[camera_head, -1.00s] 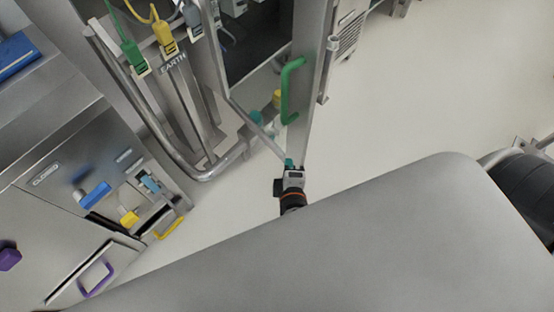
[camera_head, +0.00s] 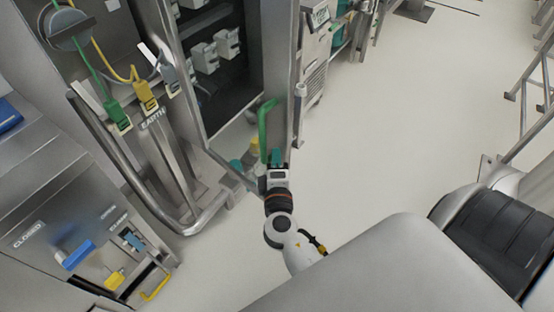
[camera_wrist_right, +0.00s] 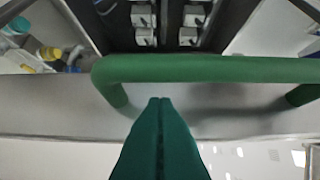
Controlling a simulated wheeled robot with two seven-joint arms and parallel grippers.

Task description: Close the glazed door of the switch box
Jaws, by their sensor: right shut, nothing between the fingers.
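The glazed door (camera_head: 281,88) of the switch box stands open and shows nearly edge-on in the head view. Its green bar handle (camera_head: 264,130) is on the left side of the door there. The dark inside of the switch box (camera_head: 228,78), with several grey switches, is exposed to the left. My right gripper (camera_head: 276,157) is at the handle's lower end. In the right wrist view, the teal fingertips (camera_wrist_right: 160,101) are pressed together, empty, and point at the door just below the green handle (camera_wrist_right: 200,69); contact cannot be told. My left gripper is out of view.
A bent metal rail (camera_head: 150,195) and an earth panel (camera_head: 158,128) with green and yellow plugs stand left of the door. A cabinet with a blue handle (camera_head: 73,255) is at the lower left. Pale floor (camera_head: 400,120) is open to the right.

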